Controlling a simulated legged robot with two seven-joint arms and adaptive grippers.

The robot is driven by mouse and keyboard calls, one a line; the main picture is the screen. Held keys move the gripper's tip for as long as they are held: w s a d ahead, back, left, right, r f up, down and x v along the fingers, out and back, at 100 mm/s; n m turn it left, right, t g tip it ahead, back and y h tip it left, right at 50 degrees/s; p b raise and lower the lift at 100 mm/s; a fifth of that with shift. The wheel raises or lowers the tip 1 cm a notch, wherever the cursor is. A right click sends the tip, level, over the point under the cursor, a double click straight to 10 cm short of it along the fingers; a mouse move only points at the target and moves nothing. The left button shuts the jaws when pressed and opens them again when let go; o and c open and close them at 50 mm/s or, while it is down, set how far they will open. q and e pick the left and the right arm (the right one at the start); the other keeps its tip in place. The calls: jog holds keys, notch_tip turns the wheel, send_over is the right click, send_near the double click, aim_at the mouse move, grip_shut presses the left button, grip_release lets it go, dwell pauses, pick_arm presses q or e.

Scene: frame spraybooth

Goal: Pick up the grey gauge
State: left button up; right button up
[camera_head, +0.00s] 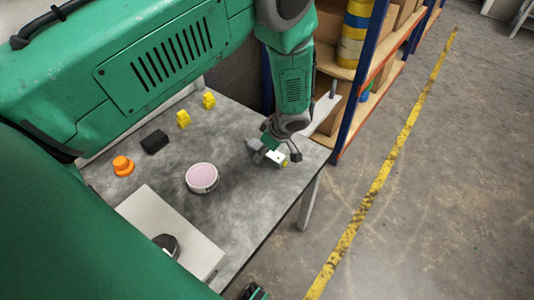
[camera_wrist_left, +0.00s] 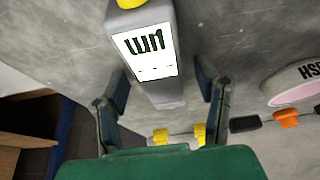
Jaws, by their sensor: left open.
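The grey gauge (camera_wrist_left: 163,85) is a grey block with a white label carrying dark marks and a yellow part at one end. In the wrist view it runs from the top edge down between the two dark fingers of my left gripper (camera_wrist_left: 160,95), which is open. Gaps show between the gauge and each finger. In the head view the left gripper (camera_head: 274,148) is low over the far right corner of the table, at the gauge (camera_head: 276,157), and partly hides it.
The grey table (camera_head: 232,215) also holds a round pink-topped container (camera_head: 202,178), an orange piece (camera_head: 123,166), a black block (camera_head: 155,141), two yellow pieces (camera_head: 183,118) and a white box (camera_head: 185,229). Shelving (camera_head: 352,100) stands beyond the table's far edge. Floor is clear at right.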

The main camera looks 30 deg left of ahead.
pick_arm(q)
jog(key=shift+a, duration=0.15)
grip_shut()
jog(key=shift+a, duration=0.1)
notch_tip(320, 180, up, 28)
jog(key=p, duration=0.5)
jog(key=shift+p, duration=0.4)
